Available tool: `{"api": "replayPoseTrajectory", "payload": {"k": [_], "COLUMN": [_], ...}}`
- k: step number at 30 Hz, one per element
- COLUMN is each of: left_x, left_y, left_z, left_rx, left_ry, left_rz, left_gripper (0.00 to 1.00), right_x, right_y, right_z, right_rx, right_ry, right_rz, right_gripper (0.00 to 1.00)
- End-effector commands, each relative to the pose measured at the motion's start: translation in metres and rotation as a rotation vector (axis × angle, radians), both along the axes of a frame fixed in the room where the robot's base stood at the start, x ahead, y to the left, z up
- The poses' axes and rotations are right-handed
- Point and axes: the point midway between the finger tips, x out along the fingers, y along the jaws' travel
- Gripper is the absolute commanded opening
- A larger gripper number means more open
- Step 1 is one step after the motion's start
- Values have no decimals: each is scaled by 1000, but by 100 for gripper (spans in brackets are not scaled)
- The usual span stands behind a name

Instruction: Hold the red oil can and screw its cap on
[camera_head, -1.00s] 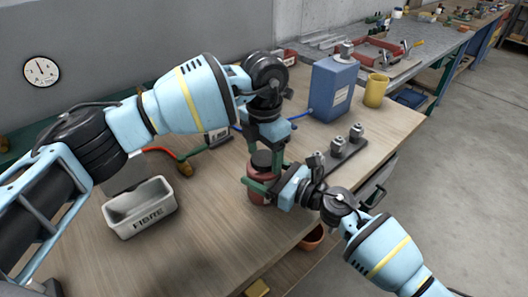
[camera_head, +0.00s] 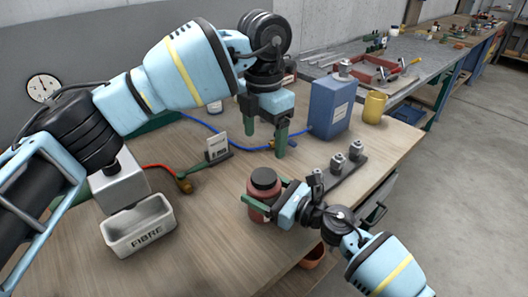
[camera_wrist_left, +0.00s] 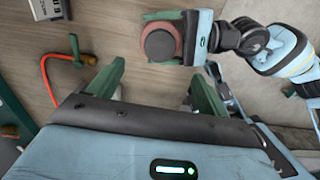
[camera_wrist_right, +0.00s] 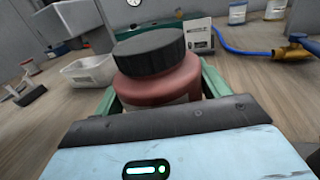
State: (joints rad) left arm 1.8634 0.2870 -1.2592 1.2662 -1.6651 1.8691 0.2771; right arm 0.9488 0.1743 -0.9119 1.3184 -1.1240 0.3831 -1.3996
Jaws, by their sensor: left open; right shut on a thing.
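The red oil can (camera_head: 262,197) is a small red container standing upright on the wooden bench. Its black cap (camera_head: 265,179) sits on top of the can; whether it is fully tight cannot be told. My right gripper (camera_head: 262,203) is shut around the can's body from the right; the right wrist view shows the can (camera_wrist_right: 160,85) between its green fingers. My left gripper (camera_head: 265,140) is open and empty, above and behind the can. In the left wrist view the cap (camera_wrist_left: 159,46) is seen from above, beyond the open green fingers (camera_wrist_left: 150,88).
A white FIBRE tray (camera_head: 140,232) stands at the left. A blue can (camera_head: 332,107) and a yellow cup (camera_head: 374,107) stand behind, with a rack of grey-topped fittings (camera_head: 338,165) to the right. A red hose (camera_head: 160,168) and blue hose (camera_head: 205,126) cross the bench.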

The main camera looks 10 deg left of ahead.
Motion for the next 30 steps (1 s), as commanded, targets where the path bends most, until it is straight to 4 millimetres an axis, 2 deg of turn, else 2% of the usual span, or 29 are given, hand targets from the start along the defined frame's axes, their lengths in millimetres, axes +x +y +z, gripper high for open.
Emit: {"api": "replayPoseTrajectory", "payload": {"k": [6, 15, 16, 21, 22, 30], "left_x": [0, 0, 0, 0, 0, 0], "left_y": [-1, 0, 0, 0, 0, 0], "left_z": [18, 19, 19, 19, 19, 19], "left_rx": [-1, 0, 0, -1, -1, 0], "left_ry": [1, 1, 1, 1, 1, 0], "left_rz": [-1, -1, -1, -1, -1, 0], "left_gripper": [78, 78, 78, 78, 78, 78], "right_x": [-1, -1, -1, 0, 0, -1], "right_y": [0, 0, 0, 0, 0, -3], "right_z": [-1, -1, -1, -1, -1, -1], "right_rx": [-1, -1, -1, -1, -1, -1], "right_ry": [1, 1, 1, 0, 0, 0], "right_rz": [1, 1, 1, 1, 1, -1], "right_gripper": [11, 11, 76, 98, 100, 100]}}
